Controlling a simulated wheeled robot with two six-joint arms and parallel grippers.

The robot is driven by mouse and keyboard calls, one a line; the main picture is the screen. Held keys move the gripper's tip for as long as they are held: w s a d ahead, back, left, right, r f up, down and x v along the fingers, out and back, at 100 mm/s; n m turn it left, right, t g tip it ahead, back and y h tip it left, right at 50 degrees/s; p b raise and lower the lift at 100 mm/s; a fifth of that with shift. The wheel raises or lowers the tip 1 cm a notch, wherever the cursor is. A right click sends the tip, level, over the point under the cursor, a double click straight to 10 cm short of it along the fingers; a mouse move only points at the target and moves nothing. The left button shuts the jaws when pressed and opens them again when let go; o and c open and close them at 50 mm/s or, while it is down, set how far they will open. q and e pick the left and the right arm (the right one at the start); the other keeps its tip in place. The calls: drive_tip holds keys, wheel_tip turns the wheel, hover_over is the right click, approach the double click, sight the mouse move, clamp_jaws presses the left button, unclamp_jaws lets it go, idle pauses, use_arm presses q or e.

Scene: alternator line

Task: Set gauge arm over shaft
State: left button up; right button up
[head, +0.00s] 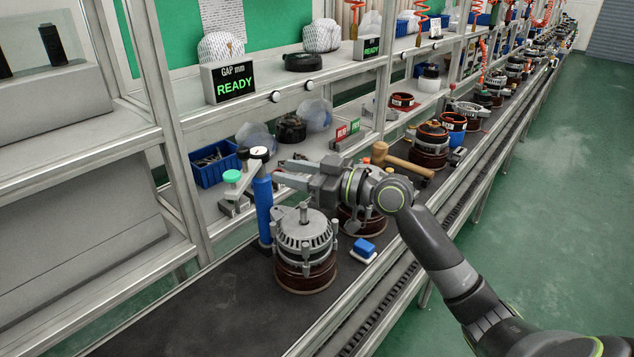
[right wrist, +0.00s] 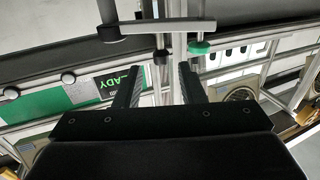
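A blue gauge post (head: 264,212) stands on the line. On top are a small white dial (head: 259,152) and a grey gauge arm (head: 247,172) with a green knob (head: 232,176). The arm points toward the lower left, away from the shaft. An alternator (head: 304,240) with an upright shaft (head: 304,212) stands in front and to the right of the post; the arm is not over it. My right gripper (head: 278,173) is open beside the post top. In the right wrist view, its fingers (right wrist: 158,88) are apart and the gauge arm (right wrist: 168,27) crosses beyond the tips. My left gripper is not visible.
A blue-and-white block (head: 364,248) lies right of the alternator. Another alternator body (head: 360,221) stands behind it, and a mallet (head: 402,160) lies farther along. A READY display (head: 230,82) sits on the shelf. The dark belt (head: 215,318) is clear at front left.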

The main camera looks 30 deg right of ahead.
drive_tip(key=shift+b+v, duration=0.5)
drive_tip(key=shift+v, duration=2.05)
drive_tip(key=shift+c, duration=0.2)
